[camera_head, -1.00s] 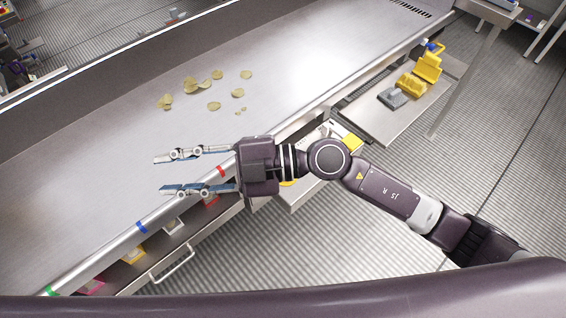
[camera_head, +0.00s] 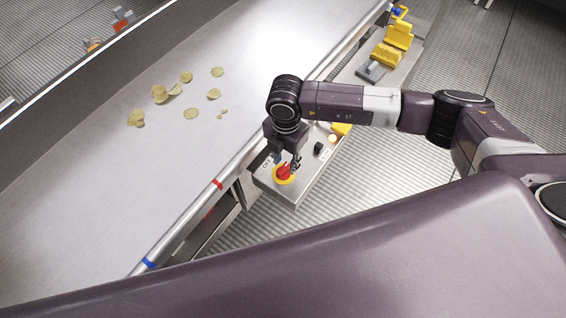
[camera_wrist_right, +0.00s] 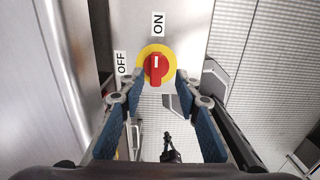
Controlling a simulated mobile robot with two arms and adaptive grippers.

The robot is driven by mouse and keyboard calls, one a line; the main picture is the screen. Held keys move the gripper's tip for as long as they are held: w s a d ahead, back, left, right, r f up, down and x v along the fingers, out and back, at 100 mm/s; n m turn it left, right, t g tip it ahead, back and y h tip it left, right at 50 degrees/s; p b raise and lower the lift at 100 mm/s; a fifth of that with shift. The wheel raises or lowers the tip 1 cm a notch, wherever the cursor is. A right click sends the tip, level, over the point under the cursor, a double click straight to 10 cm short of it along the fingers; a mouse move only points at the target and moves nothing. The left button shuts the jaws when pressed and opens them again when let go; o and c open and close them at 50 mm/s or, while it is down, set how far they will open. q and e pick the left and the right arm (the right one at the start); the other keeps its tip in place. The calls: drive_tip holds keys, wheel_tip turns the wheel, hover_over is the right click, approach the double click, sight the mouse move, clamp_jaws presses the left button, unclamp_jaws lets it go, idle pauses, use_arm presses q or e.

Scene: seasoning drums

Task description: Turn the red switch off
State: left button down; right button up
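The red switch (camera_head: 284,173) sits on a yellow round plate on a grey control box (camera_head: 290,193). In the right wrist view the red switch (camera_wrist_right: 155,68) stands upright, its white mark toward the "ON" label (camera_wrist_right: 158,24). The "OFF" label (camera_wrist_right: 122,63) is to its left. My right gripper (camera_head: 284,158) points down just over the switch. In the wrist view its fingers are open and empty, with the tips (camera_wrist_right: 159,86) on either side of the switch's lower end. I cannot tell if they touch it. My left gripper is not in view.
A metal conveyor table (camera_head: 150,180) with several chips (camera_head: 165,92) lies left of the box. The box also has a black knob (camera_head: 318,147) and a pale button (camera_head: 332,138). A shelf with yellow parts (camera_head: 391,50) stands beyond.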

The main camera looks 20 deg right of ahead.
sight(283, 168)
drive_tip(key=f, duration=0.3)
drive_tip(key=shift+w+a+f+p, duration=0.2)
drive_tip(key=shift+w+a+p, duration=0.05)
drive_tip(key=shift+a+p, duration=0.05)
drive_tip(key=shift+f, duration=0.25)
drive_tip(key=shift+s+d, duration=0.1)
clamp_jaws()
